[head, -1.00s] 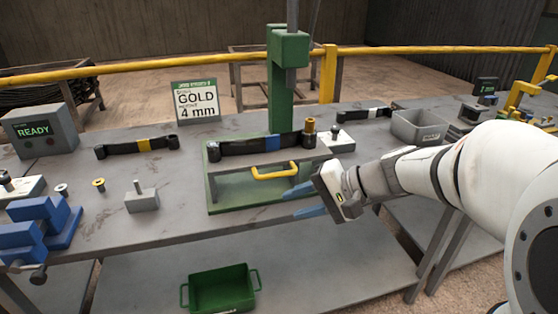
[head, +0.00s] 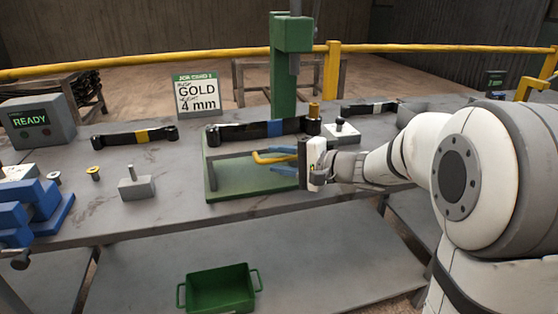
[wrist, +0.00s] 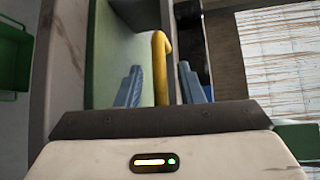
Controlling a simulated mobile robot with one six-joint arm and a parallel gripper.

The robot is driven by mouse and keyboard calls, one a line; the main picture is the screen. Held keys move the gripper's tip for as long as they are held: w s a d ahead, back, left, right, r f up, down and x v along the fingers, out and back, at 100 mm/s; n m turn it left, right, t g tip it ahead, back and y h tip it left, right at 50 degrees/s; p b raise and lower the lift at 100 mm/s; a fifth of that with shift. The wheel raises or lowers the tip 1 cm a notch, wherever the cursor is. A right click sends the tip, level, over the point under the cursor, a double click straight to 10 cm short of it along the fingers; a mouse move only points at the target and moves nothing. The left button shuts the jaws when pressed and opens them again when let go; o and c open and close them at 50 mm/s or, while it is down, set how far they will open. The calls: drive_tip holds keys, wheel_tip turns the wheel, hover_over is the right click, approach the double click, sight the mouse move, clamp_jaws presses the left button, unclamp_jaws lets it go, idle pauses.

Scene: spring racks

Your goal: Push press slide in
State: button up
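The press slide is a green tray (head: 235,182) under the green press column (head: 290,90). A black leaf spring with a blue band (head: 245,131) lies across its back part, with a brass bushing (head: 314,110) at the right end. In the wrist view the handle (wrist: 160,65) runs between the two open fingers, with a gap on both sides.
A job card (head: 197,97) reads GOLD, 4 mm. A box (head: 38,122) displays READY. Left of the slide are a yellow-banded spring (head: 135,137), a grey block with a pin (head: 137,186) and a blue fixture (head: 35,210). A green bin (head: 219,289) sits below. The bench front is clear.

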drive_tip(key=shift+a, duration=0.15)
drive_tip(key=shift+c, duration=0.4)
clamp_jaws()
